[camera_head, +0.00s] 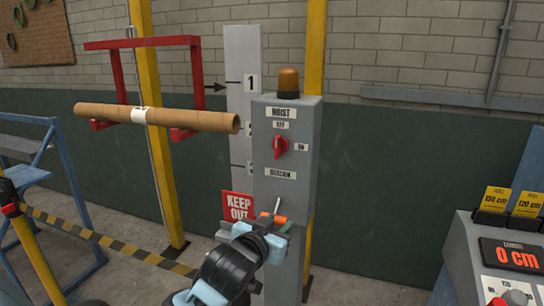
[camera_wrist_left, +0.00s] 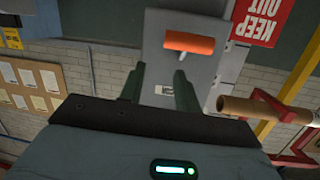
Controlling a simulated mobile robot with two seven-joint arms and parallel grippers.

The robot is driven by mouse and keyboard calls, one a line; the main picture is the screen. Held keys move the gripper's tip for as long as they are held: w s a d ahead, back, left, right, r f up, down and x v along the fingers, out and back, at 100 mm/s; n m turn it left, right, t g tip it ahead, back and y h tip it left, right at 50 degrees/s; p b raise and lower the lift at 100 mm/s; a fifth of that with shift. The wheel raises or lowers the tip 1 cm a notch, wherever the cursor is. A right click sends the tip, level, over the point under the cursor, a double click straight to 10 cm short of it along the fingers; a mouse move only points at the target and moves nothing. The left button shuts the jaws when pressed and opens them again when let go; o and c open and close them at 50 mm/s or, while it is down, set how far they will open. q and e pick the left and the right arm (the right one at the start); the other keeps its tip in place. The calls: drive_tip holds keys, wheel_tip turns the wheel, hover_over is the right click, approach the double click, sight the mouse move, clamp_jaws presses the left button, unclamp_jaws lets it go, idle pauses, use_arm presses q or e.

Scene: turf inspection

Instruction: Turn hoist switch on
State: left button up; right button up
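The hoist switch (camera_head: 280,146) is a red rotary knob on a tall grey control box (camera_head: 265,187), under a HOIST label. OFF is printed above it and ON to its right. Its exact pointing is too small to tell, but the knob looks roughly upright. My left gripper (camera_head: 264,222) is below the knob, in front of the lower box near an orange bar handle under the BEACON label. In the left wrist view my two dark fingers (camera_wrist_left: 160,86) are apart with nothing between them; the orange handle (camera_wrist_left: 188,44) is beyond them. The red knob is not visible there. My right gripper is out of view.
An amber lamp (camera_head: 288,82) tops the box. A red KEEP OUT sign (camera_head: 237,206) is at its left. A cardboard tube (camera_head: 190,119) on a red frame (camera_head: 195,72) reaches close to the box's left side. A console (camera_head: 462,262) reading 0 cm stands right.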

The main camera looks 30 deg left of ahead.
sight(276, 147)
use_arm(q)
drive_tip(key=s+a+r+n+t+y, duration=0.1)
drive_tip(key=a+r+n+t+y, duration=0.15)
drive_tip(key=r, duration=1.35)
drive_tip(key=shift+g, duration=0.35)
drive_tip(key=shift+f+x, duration=0.15)
drive_tip(key=shift+x, duration=1.8)
drive_tip(key=shift+f+x, duration=0.15)
drive_tip(key=shift+x, duration=1.8)
drive_tip(key=shift+a, duration=0.15)
drive_tip(key=shift+c, duration=0.3)
clamp_jaws()
